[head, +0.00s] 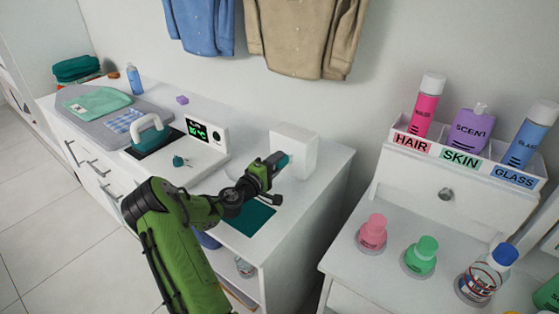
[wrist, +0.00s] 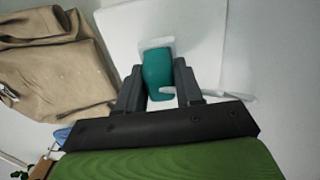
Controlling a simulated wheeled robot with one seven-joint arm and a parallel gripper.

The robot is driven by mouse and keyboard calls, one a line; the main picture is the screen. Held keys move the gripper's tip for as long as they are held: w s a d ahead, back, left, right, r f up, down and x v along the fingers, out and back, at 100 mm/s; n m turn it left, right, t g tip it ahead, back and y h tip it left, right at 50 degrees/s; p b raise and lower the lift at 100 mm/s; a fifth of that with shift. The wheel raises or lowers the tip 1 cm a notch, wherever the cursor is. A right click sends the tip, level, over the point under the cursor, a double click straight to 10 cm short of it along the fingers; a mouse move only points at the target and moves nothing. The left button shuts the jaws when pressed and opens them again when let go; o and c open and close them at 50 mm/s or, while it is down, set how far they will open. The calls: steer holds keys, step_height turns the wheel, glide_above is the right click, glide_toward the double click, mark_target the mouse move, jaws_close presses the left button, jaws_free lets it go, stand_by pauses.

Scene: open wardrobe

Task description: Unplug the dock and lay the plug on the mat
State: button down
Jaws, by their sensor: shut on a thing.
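The teal plug (head: 282,160) is at the face of a white box (head: 302,148) at the right end of the white counter. My gripper (head: 270,168) is shut on it. In the wrist view the plug (wrist: 158,74) sits between both fingers, its far end against a pale square on the white box (wrist: 185,35). I cannot tell how deep it sits. A white cable end (wrist: 235,95) shows beside the right finger. The dock (head: 205,152) stands further left with a display and an iron (head: 149,128). The dark teal mat (head: 250,219) lies below my gripper, partly hidden by my arm.
A teal knob-like piece (head: 179,161) is at the dock's front. An ironing board with folded cloth (head: 98,102) lies at left. Right of a gap, a white cabinet (head: 392,195) holds several bottles. Shirts (head: 300,35) hang above the counter.

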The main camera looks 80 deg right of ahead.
steer(key=shift+w+a, duration=0.1)
steer(key=shift+a, duration=0.05)
steer(key=shift+w+a, duration=0.1)
steer(key=shift+a, duration=0.15)
steer(key=shift+b+v, duration=0.45)
steer(key=shift+v, duration=0.45)
stand_by(0.5)
steer(key=shift+b+v, duration=0.55)
steer(key=shift+v, duration=1.35)
